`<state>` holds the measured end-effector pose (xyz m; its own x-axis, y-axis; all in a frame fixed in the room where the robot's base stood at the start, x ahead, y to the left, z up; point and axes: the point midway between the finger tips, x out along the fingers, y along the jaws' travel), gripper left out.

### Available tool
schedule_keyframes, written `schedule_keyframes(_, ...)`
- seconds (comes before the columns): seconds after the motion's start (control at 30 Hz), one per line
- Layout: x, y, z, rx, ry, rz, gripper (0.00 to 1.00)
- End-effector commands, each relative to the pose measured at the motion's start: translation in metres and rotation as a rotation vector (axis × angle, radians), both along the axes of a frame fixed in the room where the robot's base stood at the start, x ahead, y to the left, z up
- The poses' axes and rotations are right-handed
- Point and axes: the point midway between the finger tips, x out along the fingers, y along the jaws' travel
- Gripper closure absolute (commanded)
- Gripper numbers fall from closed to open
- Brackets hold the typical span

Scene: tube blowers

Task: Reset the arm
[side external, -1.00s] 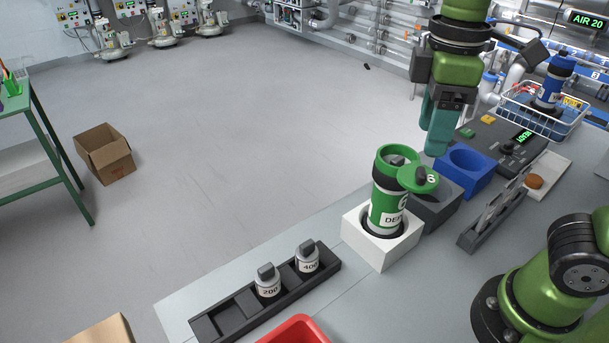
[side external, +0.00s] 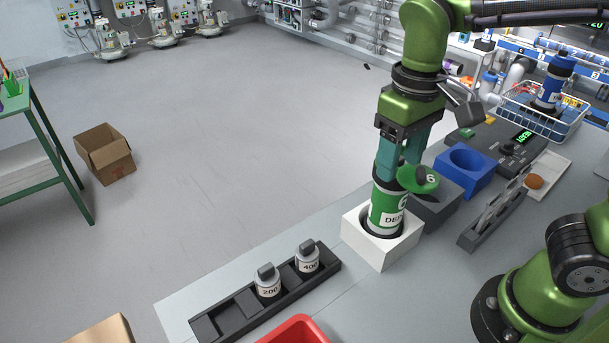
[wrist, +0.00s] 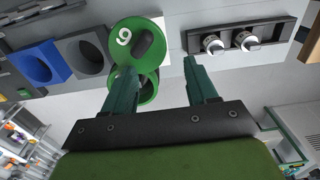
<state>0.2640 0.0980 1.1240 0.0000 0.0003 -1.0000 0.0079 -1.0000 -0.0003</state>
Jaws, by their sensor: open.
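My gripper (side external: 404,160) is open, with its teal fingers pointing down at the top of the green tube (side external: 384,207). The tube stands upright in a white square holder (side external: 374,252), and my fingers hide part of its top. A green round lid (side external: 418,180) marked 6 is swung out to the tube's right side. In the wrist view my gripper (wrist: 157,82) has its fingers apart. The green lid (wrist: 122,40) and the tube's open mouth (wrist: 148,92) show by the left finger. I cannot tell whether a finger touches the tube.
A dark rack (side external: 236,309) holds two weights, 200 (side external: 267,284) and 400 (side external: 307,260). A grey holder (side external: 436,207) and a blue holder (side external: 467,170) stand right of the tube. A wire basket (side external: 540,118) holds a blue tube (side external: 553,82). A red bin (side external: 297,330) is at the front.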

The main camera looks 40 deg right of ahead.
Motion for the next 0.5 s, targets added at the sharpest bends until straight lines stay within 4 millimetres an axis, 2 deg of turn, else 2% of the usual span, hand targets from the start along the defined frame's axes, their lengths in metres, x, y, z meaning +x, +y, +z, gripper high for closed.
schedule_keyframes(0.3, 0.018, -0.003, 0.000, -0.001, 0.000, -0.366, 0.43)
schedule_keyframes(0.5, 0.025, -0.007, 0.000, -0.001, 0.000, -0.537, 0.43)
